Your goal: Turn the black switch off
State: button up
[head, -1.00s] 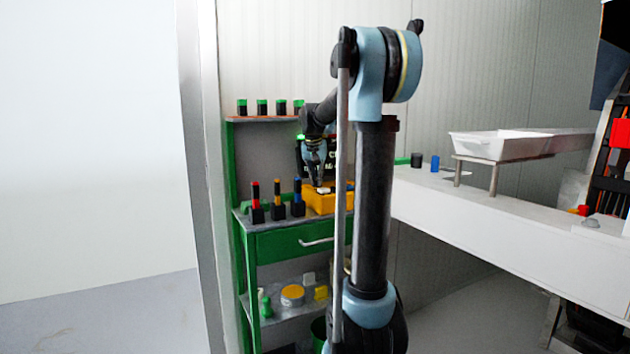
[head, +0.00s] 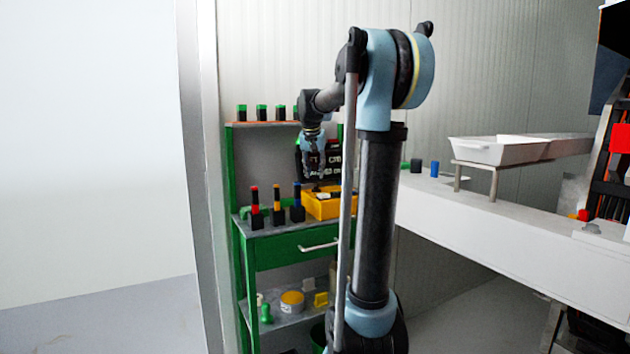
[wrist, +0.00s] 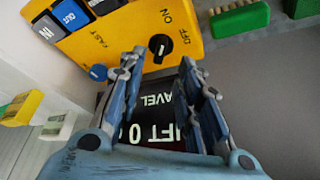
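The yellow control box (head: 327,208) sits on the green cart's top; it also shows in the wrist view (wrist: 205,27). On its face in the wrist view is the round black switch (wrist: 160,46), with printed ON and OFF marks beside it. I cannot tell for sure which mark it points to. A small blue knob (wrist: 98,72) is on the same face, left of the black switch. My gripper (wrist: 159,65) is open and empty, its fingertips either side of the black switch in the picture, apparently apart from it. In the head view my gripper (head: 315,177) is above the box.
Black posts with red (head: 255,207), orange and blue tops stand left of the box. A black sign with white letters (wrist: 160,120) is behind it. A green brush-like block (wrist: 240,18) lies beside the box. A white bench (head: 500,220) extends to the right.

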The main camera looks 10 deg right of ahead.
jog(key=shift+s+r, duration=0.2)
jog(key=shift+r, duration=0.25)
jog(key=shift+c, duration=0.3)
jog(key=c, duration=0.5)
jog(key=shift+s+d+f+m, duration=0.1)
jog(key=shift+s+d+m, duration=0.1)
jog(key=shift+m, duration=0.1)
grip_shut()
jog(key=m+g+y, duration=0.3)
jog(key=m+y, duration=0.3)
jog(key=m, duration=1.1)
send_near(316, 188)
jog(key=d+r, duration=0.1)
jog(key=d, duration=0.3)
jog(key=x, duration=0.9)
jog(key=shift+s+a+f, duration=0.15)
jog(key=shift+s+f, duration=0.05)
jog(key=shift+f, duration=0.05)
